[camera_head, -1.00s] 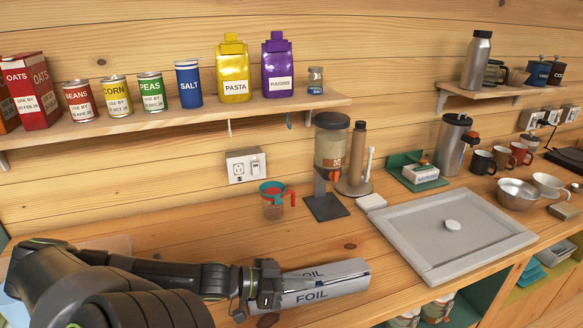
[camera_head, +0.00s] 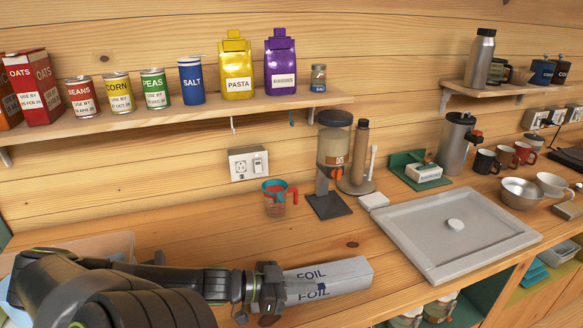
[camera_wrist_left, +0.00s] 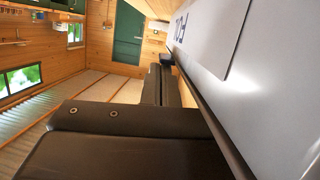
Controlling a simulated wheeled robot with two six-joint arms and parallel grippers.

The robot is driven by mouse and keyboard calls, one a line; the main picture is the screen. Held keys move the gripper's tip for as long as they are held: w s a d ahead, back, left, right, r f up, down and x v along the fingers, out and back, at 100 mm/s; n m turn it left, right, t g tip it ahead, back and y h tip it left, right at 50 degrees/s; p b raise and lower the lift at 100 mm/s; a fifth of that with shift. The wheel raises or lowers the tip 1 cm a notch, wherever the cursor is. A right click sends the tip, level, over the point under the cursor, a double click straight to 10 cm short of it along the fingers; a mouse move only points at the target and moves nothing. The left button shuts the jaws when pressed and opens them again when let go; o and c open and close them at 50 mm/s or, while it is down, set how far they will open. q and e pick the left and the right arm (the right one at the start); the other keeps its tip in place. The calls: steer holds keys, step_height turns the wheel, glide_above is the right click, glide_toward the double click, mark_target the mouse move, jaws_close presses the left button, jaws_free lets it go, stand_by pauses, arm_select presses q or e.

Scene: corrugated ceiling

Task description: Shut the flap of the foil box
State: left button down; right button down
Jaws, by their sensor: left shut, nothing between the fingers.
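The foil box (camera_head: 345,281) lies on the wooden counter, a long white-grey carton with FOIL printed on it. Its flap (camera_head: 338,268) lies low over the box, and its lower edge cuts across the front lettering. I cannot tell whether it is fully flush. In the left wrist view the flap (camera_wrist_left: 208,35) shows close up as a pale panel beside the fingers. My left gripper (camera_head: 270,290) is at the left end of the box, shut and empty, close against it. The wrist view also shows the dark gripper fingers (camera_wrist_left: 135,120). My right gripper is not in view.
A measuring cup (camera_head: 275,198) and a dispenser (camera_head: 333,150) stand behind the box. A grey tray (camera_head: 400,225) is to its right, and a translucent bin (camera_head: 105,245) is behind my left arm. A shelf of cans and bags hangs above.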

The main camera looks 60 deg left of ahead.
arm_select(q)
steer(key=shift+r, duration=0.1)
steer(key=s+a+r+p, duration=0.3)
steer(key=s+r+p, duration=0.3)
steer(key=s+p, duration=0.3)
steer(key=shift+a, duration=0.35)
